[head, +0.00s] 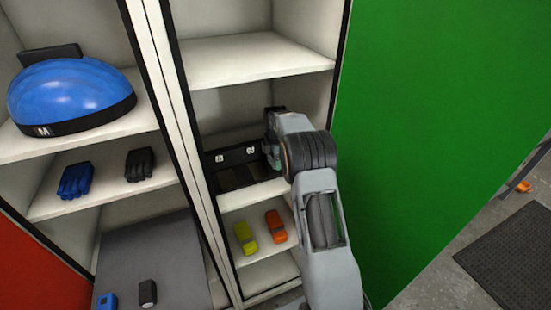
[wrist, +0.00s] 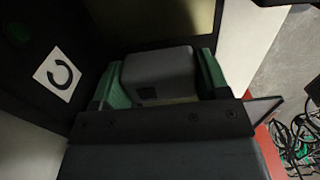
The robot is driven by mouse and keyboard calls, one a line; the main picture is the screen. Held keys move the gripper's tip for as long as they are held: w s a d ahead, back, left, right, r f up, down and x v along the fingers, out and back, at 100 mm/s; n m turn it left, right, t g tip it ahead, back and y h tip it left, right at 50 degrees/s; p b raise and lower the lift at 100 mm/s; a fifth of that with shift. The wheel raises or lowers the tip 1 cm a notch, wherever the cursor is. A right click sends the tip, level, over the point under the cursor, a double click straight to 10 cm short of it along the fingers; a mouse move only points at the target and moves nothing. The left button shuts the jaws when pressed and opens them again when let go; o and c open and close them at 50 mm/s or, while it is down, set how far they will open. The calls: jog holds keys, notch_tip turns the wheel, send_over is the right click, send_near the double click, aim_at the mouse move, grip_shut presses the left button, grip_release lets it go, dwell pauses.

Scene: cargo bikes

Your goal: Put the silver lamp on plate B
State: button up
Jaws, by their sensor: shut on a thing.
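My gripper (wrist: 162,78) is shut on a silver-grey boxy lamp (wrist: 160,72), held between two green fingertips in the wrist view. In the head view my gripper (head: 271,148) is at the right end of a middle shelf compartment, and the lamp is hidden by my arm. Dark plates (head: 228,179) lie on that shelf below a black strip with white labels (head: 219,158); the letters are too small to read. In the wrist view a white label (wrist: 60,73) shows a C-like mark. I cannot tell which plate is B, or whether the lamp touches a surface.
A yellow lamp (head: 246,238) and an orange lamp (head: 276,227) lie on the shelf below. A green panel (head: 430,110) stands right of the compartment.

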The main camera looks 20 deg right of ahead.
jog(key=shift+f, duration=0.2)
jog(key=shift+f, duration=0.15)
jog(key=o, duration=0.7)
